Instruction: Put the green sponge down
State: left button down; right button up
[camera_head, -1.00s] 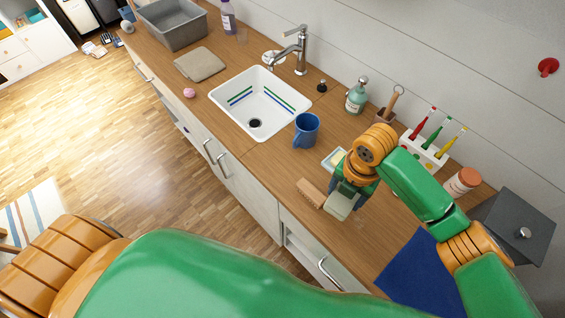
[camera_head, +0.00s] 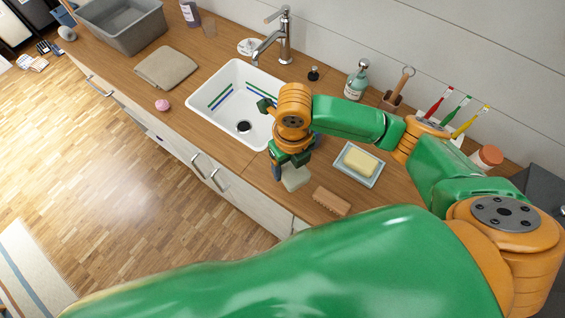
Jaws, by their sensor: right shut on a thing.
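My right gripper (camera_head: 291,170) points down over the counter in front of the sink's right corner. It is shut on the pale green sponge (camera_head: 295,179), whose lower part shows below the fingers. I cannot tell whether the sponge touches the counter. The white sink (camera_head: 205,98) lies just behind and left of the gripper. The wooden counter (camera_head: 225,152) has its front edge close to the sponge. My left gripper is not in view; a large green link of my own fills the bottom.
A wooden brush (camera_head: 331,201) and a soap dish (camera_head: 345,167) with yellow soap lie right of the sponge. The blue mug is mostly hidden behind my right gripper. A folded cloth (camera_head: 166,67), pink ball (camera_head: 162,105) and grey tub (camera_head: 128,33) stand left. The faucet (camera_head: 285,38) rises behind the sink.

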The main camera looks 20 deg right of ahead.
jog(key=w+f, duration=0.3)
jog(key=f, duration=0.1)
jog(key=shift+w+f, duration=0.3)
jog(key=shift+w, duration=0.1)
notch_tip(320, 180, down, 3)
jog(key=shift+r, duration=0.1)
jog(key=shift+d+f, duration=0.1)
jog(key=shift+f, duration=0.25)
jog(key=o, duration=1)
jog(key=shift+o, duration=0.2)
notch_tip(320, 180, up, 12)
jog(key=shift+r, duration=0.2)
